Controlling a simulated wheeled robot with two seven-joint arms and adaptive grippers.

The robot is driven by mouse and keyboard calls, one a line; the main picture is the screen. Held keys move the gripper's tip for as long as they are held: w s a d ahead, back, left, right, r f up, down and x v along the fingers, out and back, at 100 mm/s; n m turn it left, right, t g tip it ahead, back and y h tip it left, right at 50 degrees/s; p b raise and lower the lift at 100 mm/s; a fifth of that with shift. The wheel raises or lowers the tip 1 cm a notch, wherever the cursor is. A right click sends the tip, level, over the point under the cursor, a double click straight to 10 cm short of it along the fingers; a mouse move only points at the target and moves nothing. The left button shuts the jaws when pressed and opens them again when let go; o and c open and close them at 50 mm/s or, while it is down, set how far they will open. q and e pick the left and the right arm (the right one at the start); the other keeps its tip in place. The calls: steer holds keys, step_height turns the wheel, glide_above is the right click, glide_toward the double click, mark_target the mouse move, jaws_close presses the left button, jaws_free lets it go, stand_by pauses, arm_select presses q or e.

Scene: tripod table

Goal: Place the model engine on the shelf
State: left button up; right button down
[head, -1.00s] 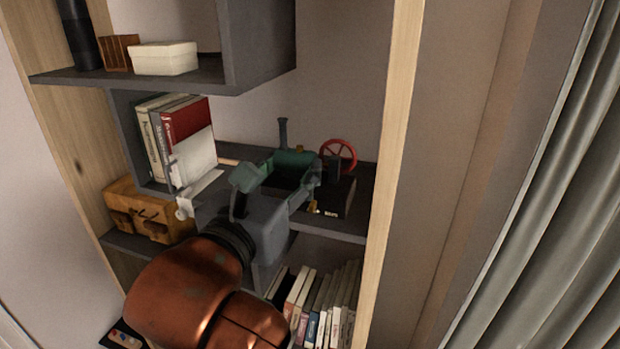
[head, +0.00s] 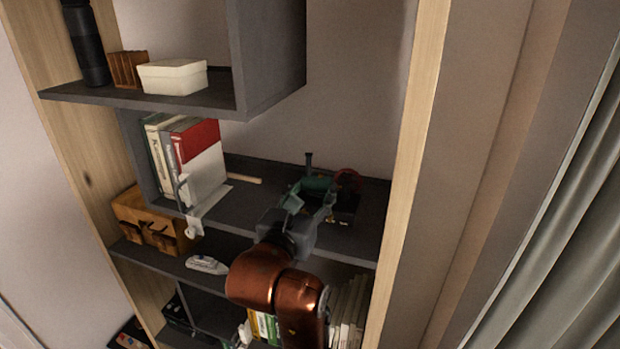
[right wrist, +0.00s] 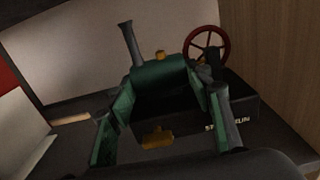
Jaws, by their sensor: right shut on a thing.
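The model engine (head: 345,203) has a green boiler, a dark chimney, a red flywheel and a black base. It is at the middle shelf (head: 262,206), towards the right side; I cannot tell whether its base rests on the board. My right gripper (head: 311,197) is shut on the engine from the front, and its fingers hide part of it. In the right wrist view the engine (right wrist: 160,75) stands upright between the two fingers (right wrist: 163,115), with the red wheel at the right. My left gripper is not in view.
Books (head: 185,155) and a white paper-like object stand left on the same shelf. A wooden upright (head: 413,130) bounds it at the right. An upper shelf (head: 215,100) holds a white box (head: 172,77). A brown case (head: 150,220) sits lower left.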

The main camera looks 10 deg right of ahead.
mark_target(315, 200)
steer(key=shift+w+d+f, duration=0.15)
steer(key=shift+w, duration=0.05)
steer(key=shift+w+d+f, duration=0.1)
steer(key=shift+w+f, duration=0.25)
steer(key=shift+f, duration=0.1)
steer(key=shift+w+f+p, duration=0.1)
steer(key=shift+f+p, duration=0.2)
steer(key=shift+p, duration=0.1)
steer(key=shift+f+p, duration=0.55)
steer(key=shift+f, duration=0.25)
steer(key=shift+d+f, duration=0.1)
steer(key=shift+f, duration=0.4)
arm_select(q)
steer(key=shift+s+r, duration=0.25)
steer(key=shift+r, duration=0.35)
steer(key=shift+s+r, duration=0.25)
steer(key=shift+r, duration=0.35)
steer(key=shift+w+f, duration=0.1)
arm_select(e)
steer(key=shift+f, duration=0.1)
steer(key=c, duration=1.4)
jaws_free()
steer(key=shift+f, duration=0.2)
steer(key=shift+c, duration=0.2)
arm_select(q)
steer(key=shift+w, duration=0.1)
arm_select(e)
steer(key=o, duration=0.4)
